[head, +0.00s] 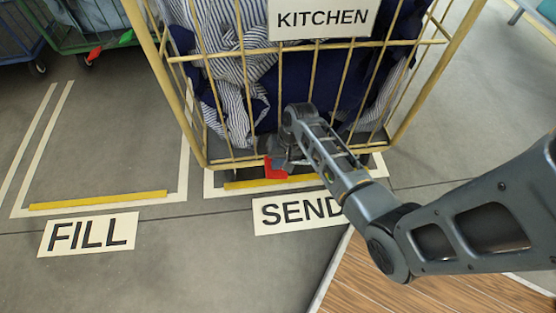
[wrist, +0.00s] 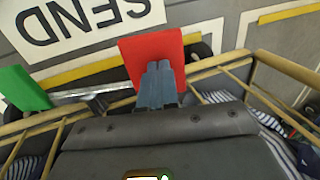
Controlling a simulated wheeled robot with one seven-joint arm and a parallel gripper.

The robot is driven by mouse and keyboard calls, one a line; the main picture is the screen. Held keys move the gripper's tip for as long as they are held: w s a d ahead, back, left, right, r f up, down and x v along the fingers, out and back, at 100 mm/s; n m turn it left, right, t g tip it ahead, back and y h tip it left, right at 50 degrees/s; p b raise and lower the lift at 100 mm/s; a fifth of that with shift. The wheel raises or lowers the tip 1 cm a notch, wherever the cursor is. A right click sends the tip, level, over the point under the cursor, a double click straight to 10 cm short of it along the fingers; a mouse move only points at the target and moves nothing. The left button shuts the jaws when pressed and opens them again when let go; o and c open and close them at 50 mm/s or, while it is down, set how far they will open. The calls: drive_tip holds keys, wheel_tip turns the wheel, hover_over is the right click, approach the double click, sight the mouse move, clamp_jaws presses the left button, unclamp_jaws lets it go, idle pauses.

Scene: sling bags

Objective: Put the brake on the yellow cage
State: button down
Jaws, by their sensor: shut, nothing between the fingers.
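The yellow cage (head: 183,110) stands in the SEND bay, filled with striped and dark blue cloth, with a KITCHEN sign (head: 322,19) on its front. At its bottom front edge is a red pedal (head: 274,170), which also shows in the wrist view (wrist: 152,50). A green pedal (wrist: 22,90) sits at the other end of a metal bar in the wrist view. My gripper (wrist: 158,68) is shut and empty, its fingertips overlapping the red pedal in the wrist view. I cannot tell whether they touch it. In the head view my wrist hides the fingertips.
A SEND floor sign (head: 290,212) and a yellow floor strip (head: 250,184) lie before the cage. The FILL bay (head: 98,200) to the left is empty. A green cage (head: 95,38) and a blue cage (head: 18,45) stand at the far left.

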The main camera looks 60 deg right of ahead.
drive_tip(key=shift+w+a+f+g+h+p, duration=0.25)
drive_tip(key=shift+w+f+g+h+p, duration=0.05)
drive_tip(key=shift+g, duration=0.1)
drive_tip(key=f+g, duration=0.1)
drive_tip(key=w+f+g+h, duration=0.1)
drive_tip(key=a+f+g+h, duration=0.1)
drive_tip(key=f, duration=0.1)
drive_tip(key=shift+w, duration=0.15)
drive_tip(key=shift+f+g+h+b, duration=0.45)
drive_tip(key=shift+f+b, duration=0.55)
drive_tip(key=shift+f, duration=0.4)
drive_tip(key=shift+f, duration=0.2)
drive_tip(key=p, duration=0.8)
approach(269, 167)
drive_tip(key=shift+w+a+f, duration=0.6)
drive_tip(key=shift+w+a, duration=0.1)
drive_tip(key=shift+w, duration=0.25)
